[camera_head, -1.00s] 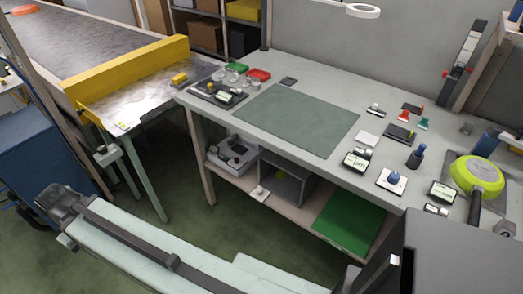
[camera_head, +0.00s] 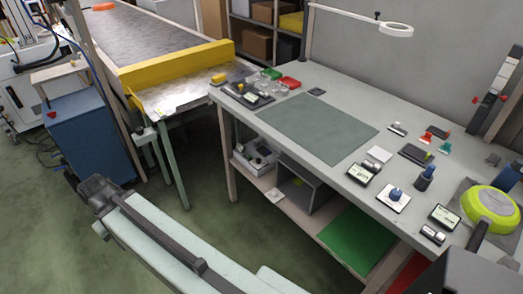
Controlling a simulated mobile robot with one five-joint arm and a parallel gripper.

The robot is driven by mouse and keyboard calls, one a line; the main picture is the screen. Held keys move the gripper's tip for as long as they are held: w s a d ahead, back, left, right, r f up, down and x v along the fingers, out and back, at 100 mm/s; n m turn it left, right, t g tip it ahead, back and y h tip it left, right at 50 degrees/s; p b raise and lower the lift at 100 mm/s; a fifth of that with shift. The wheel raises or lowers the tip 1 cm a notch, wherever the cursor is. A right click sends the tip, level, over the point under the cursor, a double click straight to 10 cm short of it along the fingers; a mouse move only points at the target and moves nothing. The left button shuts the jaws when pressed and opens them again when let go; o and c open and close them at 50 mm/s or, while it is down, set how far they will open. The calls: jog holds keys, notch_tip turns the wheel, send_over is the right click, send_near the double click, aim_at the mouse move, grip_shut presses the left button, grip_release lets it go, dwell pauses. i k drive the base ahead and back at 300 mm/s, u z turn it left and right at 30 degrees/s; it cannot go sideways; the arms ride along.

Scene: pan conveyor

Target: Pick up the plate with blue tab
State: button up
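A small white square plate with a blue knob-like piece on top (camera_head: 394,199) lies on the right part of the grey workbench, near its front edge. It is the only plate I see with blue on it. My arm reaches from the bottom of the view toward the left, over the floor in front of the bench. Its dark far end (camera_head: 96,192) is well away from the plate. I cannot make out fingers there, nor whether anything is held.
The bench (camera_head: 330,88) bears a green-grey mat (camera_head: 317,128), a dark blue upright piece (camera_head: 425,179), a small display box (camera_head: 362,173) and a lime-green pan (camera_head: 490,205). A conveyor with a yellow barrier (camera_head: 178,64) stands left. A blue cabinet (camera_head: 88,138) stands further left. Floor lies open between.

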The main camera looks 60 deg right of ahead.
aim_at(263, 150)
jog(key=i, duration=0.9)
jog(key=z, duration=0.05)
